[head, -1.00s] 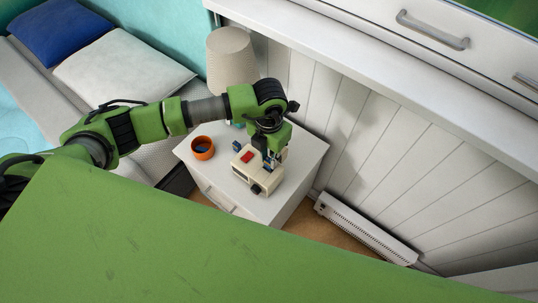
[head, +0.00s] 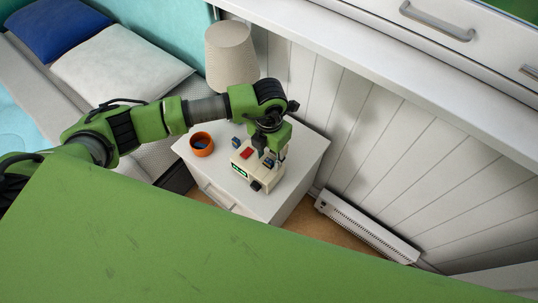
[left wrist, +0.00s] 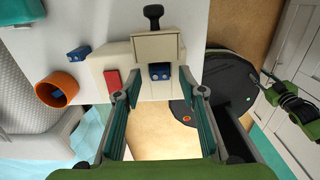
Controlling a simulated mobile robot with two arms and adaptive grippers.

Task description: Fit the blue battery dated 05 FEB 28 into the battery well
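A cream device (head: 262,178) with a red panel stands on the nightstand; its small display glows green in the head view. A blue battery (left wrist: 160,72) sits in the device's well, its end showing in the left wrist view. I cannot read its date. My left gripper (left wrist: 160,96) is open, its fingers apart on either side of the battery and clear of it. In the head view the left gripper (head: 270,154) is just over the device. Another blue battery (left wrist: 79,53) lies beside the device. My right arm (left wrist: 295,102) shows partly; its finger state is unclear.
An orange cup (head: 201,145) with something blue inside stands at the left of the nightstand (head: 312,152). A lamp (head: 230,55) stands behind. The panelled wall and a low heater (head: 365,228) are to the right, the bed to the left.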

